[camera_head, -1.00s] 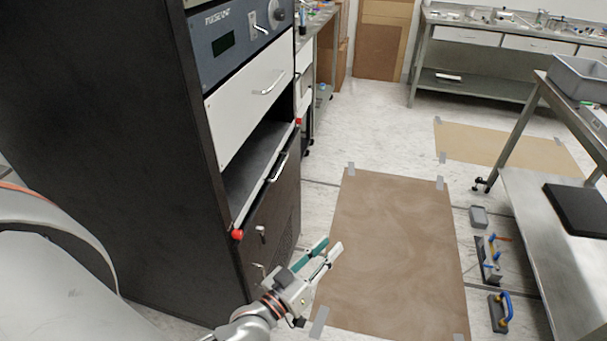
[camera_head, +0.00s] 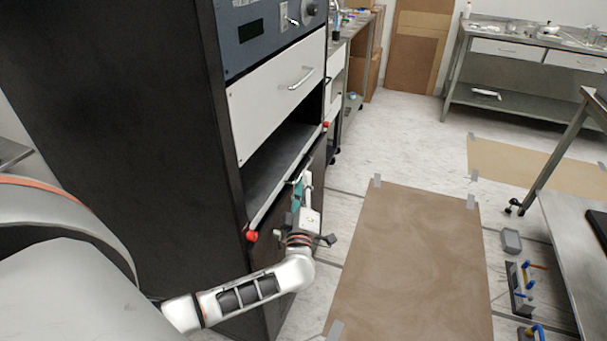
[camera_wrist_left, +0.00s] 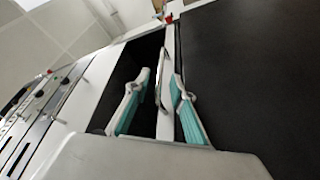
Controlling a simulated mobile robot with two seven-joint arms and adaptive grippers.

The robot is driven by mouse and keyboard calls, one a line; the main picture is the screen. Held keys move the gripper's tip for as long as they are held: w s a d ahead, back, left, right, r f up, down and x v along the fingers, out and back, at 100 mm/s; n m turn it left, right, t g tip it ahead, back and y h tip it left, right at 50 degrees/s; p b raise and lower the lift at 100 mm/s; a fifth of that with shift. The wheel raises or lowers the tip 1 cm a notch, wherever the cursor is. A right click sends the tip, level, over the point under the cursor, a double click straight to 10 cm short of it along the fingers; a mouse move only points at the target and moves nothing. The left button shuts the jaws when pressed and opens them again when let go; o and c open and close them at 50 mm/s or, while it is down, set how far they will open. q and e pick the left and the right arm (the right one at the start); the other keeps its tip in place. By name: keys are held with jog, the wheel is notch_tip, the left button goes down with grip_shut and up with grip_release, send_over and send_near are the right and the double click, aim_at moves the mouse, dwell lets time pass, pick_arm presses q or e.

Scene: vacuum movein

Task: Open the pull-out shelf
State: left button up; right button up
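The pull-out shelf (camera_head: 268,178) is a dark grey tray with a light front edge, in the black cabinet below a white drawer. Red knobs (camera_head: 251,236) mark its front corners. It looks pushed in. My left gripper (camera_head: 301,184) is at the shelf front and covers most of the shelf handle in the head view. In the left wrist view the silver handle (camera_wrist_left: 163,80) lies between the two open, teal-padded fingers (camera_wrist_left: 160,95). A gap shows on both sides of it. My right gripper is not in view.
The white drawer (camera_head: 278,95) with its own handle is above the shelf opening. Below the shelf is a dark cabinet front. A brown floor mat (camera_head: 410,265) lies on open floor to the right. A metal table (camera_head: 575,230) stands at the far right.

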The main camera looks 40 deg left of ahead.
pick_arm(q)
jog(key=x, duration=0.3)
jog(key=shift+w+a+f, duration=0.1)
jog(key=shift+w, duration=0.05)
jog(key=shift+w+a, duration=0.15)
jog(key=shift+w, duration=0.1)
grip_shut()
